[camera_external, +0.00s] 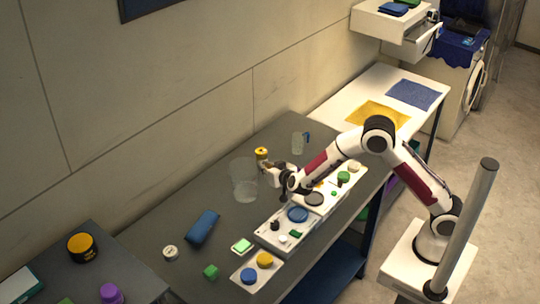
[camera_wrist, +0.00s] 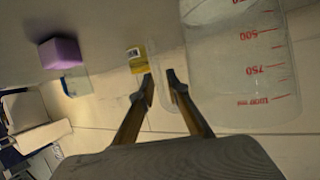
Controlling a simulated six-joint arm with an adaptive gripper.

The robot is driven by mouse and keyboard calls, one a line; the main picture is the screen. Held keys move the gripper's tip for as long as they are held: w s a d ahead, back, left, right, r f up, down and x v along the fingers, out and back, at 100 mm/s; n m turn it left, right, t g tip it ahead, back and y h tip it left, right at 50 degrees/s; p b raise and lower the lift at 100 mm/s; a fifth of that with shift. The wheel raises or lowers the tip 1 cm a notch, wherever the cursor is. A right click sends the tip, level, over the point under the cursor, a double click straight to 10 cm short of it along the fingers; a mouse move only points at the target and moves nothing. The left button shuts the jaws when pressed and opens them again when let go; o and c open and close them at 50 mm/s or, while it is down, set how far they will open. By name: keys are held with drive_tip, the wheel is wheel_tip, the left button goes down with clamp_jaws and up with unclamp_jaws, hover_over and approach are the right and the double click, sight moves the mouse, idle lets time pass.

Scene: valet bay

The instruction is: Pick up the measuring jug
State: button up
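The measuring jug (camera_external: 243,181) is a large clear vessel standing on the grey worktop, left of my gripper (camera_external: 274,172). In the wrist view the jug (camera_wrist: 235,65) fills the upper right, with red volume marks. My gripper (camera_wrist: 160,80) has its two fingertips a little apart. A pale clear strip, perhaps the jug's handle, shows between and behind the fingers. I cannot tell whether they touch it. A smaller clear vessel with a blue handle (camera_external: 298,143) stands farther back on the worktop.
A yellow container (camera_external: 262,154) stands just behind the jug; a yellow labelled item (camera_wrist: 138,60) shows beyond my fingertips. A purple block (camera_wrist: 60,52) is at the upper left. Trays with small parts (camera_external: 270,240) lie in front. A blue case (camera_external: 202,228) lies left.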

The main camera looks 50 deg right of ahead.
clamp_jaws()
drive_tip(key=shift+r, duration=0.4)
idle(0.4)
drive_tip(key=shift+r, duration=4.65)
